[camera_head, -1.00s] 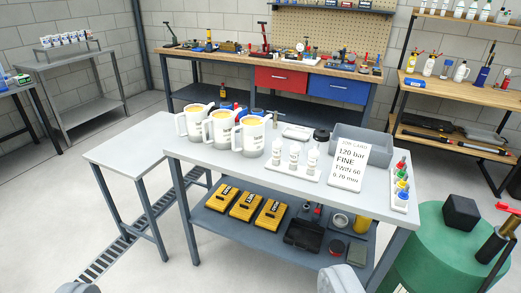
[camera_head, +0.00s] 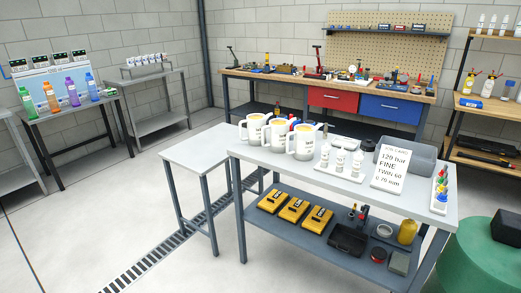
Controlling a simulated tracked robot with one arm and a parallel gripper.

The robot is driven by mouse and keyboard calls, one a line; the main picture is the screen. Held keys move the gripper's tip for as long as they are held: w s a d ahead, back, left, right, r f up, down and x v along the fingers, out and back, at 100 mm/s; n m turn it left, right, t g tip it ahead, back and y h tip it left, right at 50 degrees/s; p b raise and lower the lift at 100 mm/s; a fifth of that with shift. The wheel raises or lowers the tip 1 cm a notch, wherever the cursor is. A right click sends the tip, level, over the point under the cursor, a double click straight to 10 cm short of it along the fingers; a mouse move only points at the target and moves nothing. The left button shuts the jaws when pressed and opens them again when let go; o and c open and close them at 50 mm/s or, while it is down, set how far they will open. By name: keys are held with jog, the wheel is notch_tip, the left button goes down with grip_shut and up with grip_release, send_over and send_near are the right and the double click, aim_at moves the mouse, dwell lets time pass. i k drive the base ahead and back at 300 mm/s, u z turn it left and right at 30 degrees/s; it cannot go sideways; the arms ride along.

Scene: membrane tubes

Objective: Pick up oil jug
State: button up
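Three white jugs with handles stand in a row on the light grey table (camera_head: 215,156): a left jug (camera_head: 254,133), a middle jug (camera_head: 274,140) and a right jug (camera_head: 303,145). Each is open at the top and shows yellow-orange contents. Their labels are too small to read, so I cannot tell which one is the oil jug. The jugs stand close together and partly overlap in this view. My gripper is not in view.
Small white bottles (camera_head: 341,160), a card reading 120 bar FINE (camera_head: 391,168) and a grey bin (camera_head: 408,156) stand right of the jugs. Yellow cases (camera_head: 292,209) lie on the lower shelf. A green drum (camera_head: 480,255) stands at right. The floor at left is open.

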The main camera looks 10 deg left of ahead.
aim_at(278, 128)
jog(key=k, duration=0.65)
jog(key=u, duration=0.55)
jog(key=i, duration=1.5)
jog(key=z, duration=0.55)
